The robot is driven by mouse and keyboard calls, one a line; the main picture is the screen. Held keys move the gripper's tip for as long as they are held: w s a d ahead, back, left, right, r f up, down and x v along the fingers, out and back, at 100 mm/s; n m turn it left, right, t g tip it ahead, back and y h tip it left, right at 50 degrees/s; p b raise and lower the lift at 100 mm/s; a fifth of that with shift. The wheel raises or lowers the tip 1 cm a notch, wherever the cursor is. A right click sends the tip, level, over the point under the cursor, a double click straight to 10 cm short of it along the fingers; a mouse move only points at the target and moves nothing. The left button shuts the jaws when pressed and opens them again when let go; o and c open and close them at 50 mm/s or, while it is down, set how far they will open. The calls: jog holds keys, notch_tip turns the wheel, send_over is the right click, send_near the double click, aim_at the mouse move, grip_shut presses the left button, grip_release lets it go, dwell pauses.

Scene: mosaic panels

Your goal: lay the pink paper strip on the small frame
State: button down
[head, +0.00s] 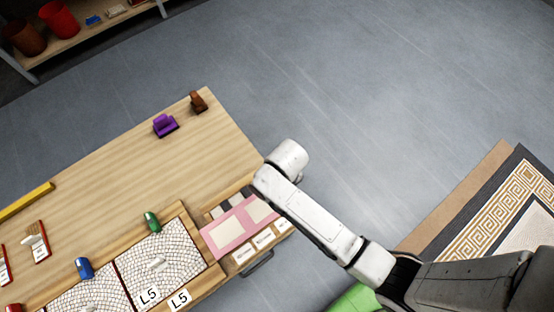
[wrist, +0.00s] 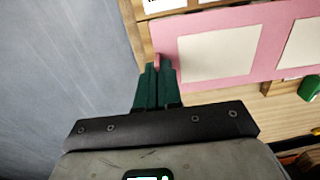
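The pink paper strip (head: 235,239) is a flat pink sheet with two cream rectangles. It lies over the open drawer at the table's right end, and fills the upper right of the wrist view (wrist: 166,33). My gripper (wrist: 158,66) has its green fingers close together at the strip's near end. A small pink piece shows between the fingertips and looks like a raised tab of the strip. In the head view my arm hides the fingers. I cannot tell for certain which thing is the small frame; a small red-edged frame (head: 39,253) lies on the table at left.
White mosaic panels (head: 183,258) with L5 labels stand along the table's front. A green object (head: 152,221) and a blue one (head: 84,267) sit at their back edges. A purple object (head: 165,126) and a brown one (head: 198,101) stand at the far corner.

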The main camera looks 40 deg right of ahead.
jog(key=w+f, duration=0.1)
jog(key=f, duration=0.1)
jog(key=w+d+f, duration=0.1)
jog(key=w+d+f+b, duration=0.1)
jog(key=w+f, duration=0.1)
jog(key=shift+w+f, duration=0.1)
jog(key=shift+f, duration=0.25)
jog(key=shift+w+f, duration=0.1)
jog(key=shift+f, duration=1.5)
jog(key=shift+b, duration=0.3)
jog(key=shift+f+b, duration=0.35)
jog(key=shift+f, duration=0.2)
jog(key=c, duration=1.2)
grip_release()
jog(key=shift+r, duration=0.1)
